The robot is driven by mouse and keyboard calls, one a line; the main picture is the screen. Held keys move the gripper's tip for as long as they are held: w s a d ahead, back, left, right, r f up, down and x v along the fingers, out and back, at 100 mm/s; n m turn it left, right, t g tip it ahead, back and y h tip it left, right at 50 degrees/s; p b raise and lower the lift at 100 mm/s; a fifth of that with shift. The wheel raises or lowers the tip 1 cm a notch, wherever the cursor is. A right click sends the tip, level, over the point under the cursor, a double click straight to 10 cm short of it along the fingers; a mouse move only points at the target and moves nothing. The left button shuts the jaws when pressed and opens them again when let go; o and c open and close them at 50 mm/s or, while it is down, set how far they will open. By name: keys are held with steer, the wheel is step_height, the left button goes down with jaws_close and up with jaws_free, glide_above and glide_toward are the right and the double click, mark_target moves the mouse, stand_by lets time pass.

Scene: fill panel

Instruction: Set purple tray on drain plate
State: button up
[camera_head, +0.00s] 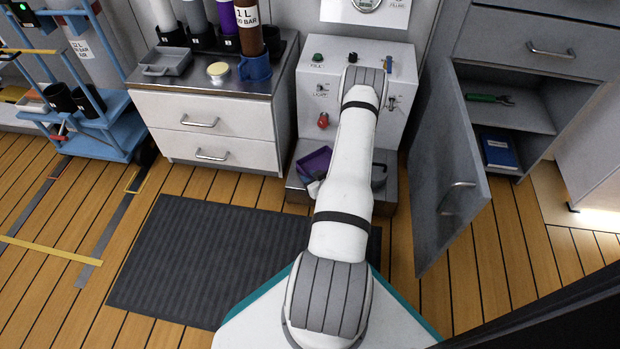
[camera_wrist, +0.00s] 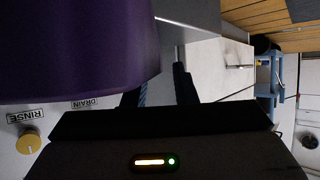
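The purple tray (camera_head: 315,162) is in the head view, left of my forearm, over the left part of the grey drain plate (camera_head: 298,193) at the foot of the white panel. It looks turned at an angle; I cannot tell whether it rests flat on the plate. My arm hides much of the plate. In the wrist view the tray (camera_wrist: 75,45) fills the upper left, very close. My gripper (camera_wrist: 160,90) shows two dark fingers apart, with a gap between them through which the background shows. The tray's edge lies beside the left finger; contact is unclear.
The panel (camera_head: 310,95) with knobs stands directly behind. An open grey cabinet door (camera_head: 445,165) is on the right. A drawer unit (camera_head: 205,125) with bottles and a tray is on the left. A dark mat (camera_head: 200,260) covers the floor in front.

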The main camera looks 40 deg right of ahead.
steer(key=p+v, duration=0.5)
steer(key=v, duration=0.6)
steer(key=shift+s+r, duration=0.25)
steer(key=shift+s, duration=0.2)
steer(key=w+a+r+n+g, duration=0.1)
steer(key=w+r+g, duration=0.2)
steer(key=w+r, duration=0.35)
steer(key=w+a+r+n+g, duration=0.1)
steer(key=w+r+g, duration=0.25)
steer(key=r, duration=0.65)
steer(key=a+r+g+h, duration=0.1)
steer(key=a+r+g, duration=0.1)
steer(key=a+r, duration=0.9)
steer(key=s+a+r+m+g+y, duration=0.1)
steer(key=s+a+r+g+y, duration=0.1)
steer(key=s+a+r, duration=1.3)
steer(key=shift+s+a+g, duration=0.35)
steer(key=shift+s+a, duration=0.25)
steer(key=shift+a, duration=0.6)
steer(key=shift+r, duration=0.15)
